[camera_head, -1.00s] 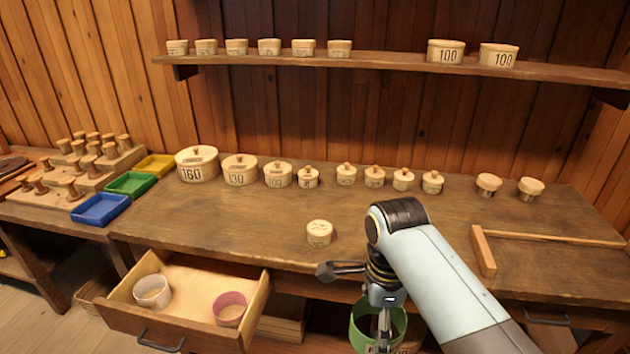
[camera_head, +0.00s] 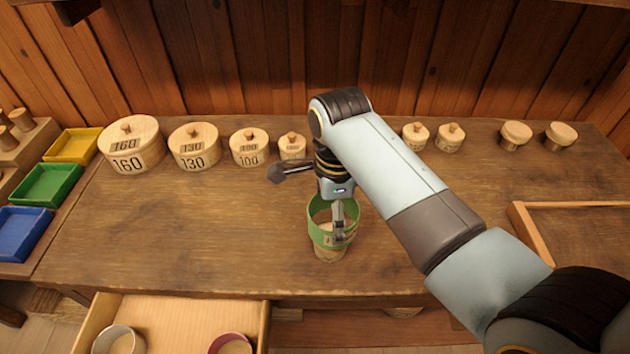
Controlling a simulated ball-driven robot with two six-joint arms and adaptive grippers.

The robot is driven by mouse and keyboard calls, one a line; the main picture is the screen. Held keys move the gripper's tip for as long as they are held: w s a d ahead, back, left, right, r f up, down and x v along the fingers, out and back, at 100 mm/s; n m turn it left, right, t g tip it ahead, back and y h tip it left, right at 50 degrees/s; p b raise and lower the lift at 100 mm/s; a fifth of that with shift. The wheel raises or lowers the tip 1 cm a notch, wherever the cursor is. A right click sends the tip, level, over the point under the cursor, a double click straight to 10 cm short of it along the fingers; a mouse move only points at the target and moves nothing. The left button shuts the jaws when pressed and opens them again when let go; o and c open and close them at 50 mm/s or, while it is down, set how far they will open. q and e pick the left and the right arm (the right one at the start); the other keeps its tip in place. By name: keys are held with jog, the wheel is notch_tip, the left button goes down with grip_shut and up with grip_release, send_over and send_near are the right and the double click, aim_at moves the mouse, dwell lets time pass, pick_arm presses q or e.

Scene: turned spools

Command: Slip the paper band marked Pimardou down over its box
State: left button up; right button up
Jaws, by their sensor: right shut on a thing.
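A green paper band (camera_head: 318,238) is held upright, like a ring, by my right gripper (camera_head: 340,225), which is shut on its near right side. No marking on the band can be read. A small round pale wooden box (camera_head: 327,255) stands on the bench directly below the band, and its lower part shows under the band's bottom edge. Pale wood also shows inside the ring. I cannot tell whether the band is around the box's top or just above it. My left gripper is out of view.
Lidded boxes stand in a row at the back, including the 160 box (camera_head: 133,148) and the 130 box (camera_head: 195,149). A wooden frame (camera_head: 530,235) lies right. The bench left of the box is clear.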

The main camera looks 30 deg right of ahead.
jog(key=shift+w+f, duration=0.2)
jog(key=shift+f, duration=0.3)
jog(key=shift+s+f, duration=0.1)
jog(key=shift+f, duration=0.85)
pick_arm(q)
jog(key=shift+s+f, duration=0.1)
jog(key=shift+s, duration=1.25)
pick_arm(e)
jog(key=shift+r, duration=0.1)
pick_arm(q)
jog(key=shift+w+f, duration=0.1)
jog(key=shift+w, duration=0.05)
pick_arm(e)
jog(key=shift+f, duration=0.25)
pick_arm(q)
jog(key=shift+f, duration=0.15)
pick_arm(e)
jog(key=shift+f, duration=0.45)
pick_arm(q)
jog(key=shift+b, duration=0.3)
pick_arm(e)
jog(key=shift+f, duration=0.45)
jog(key=shift+f, duration=0.2)
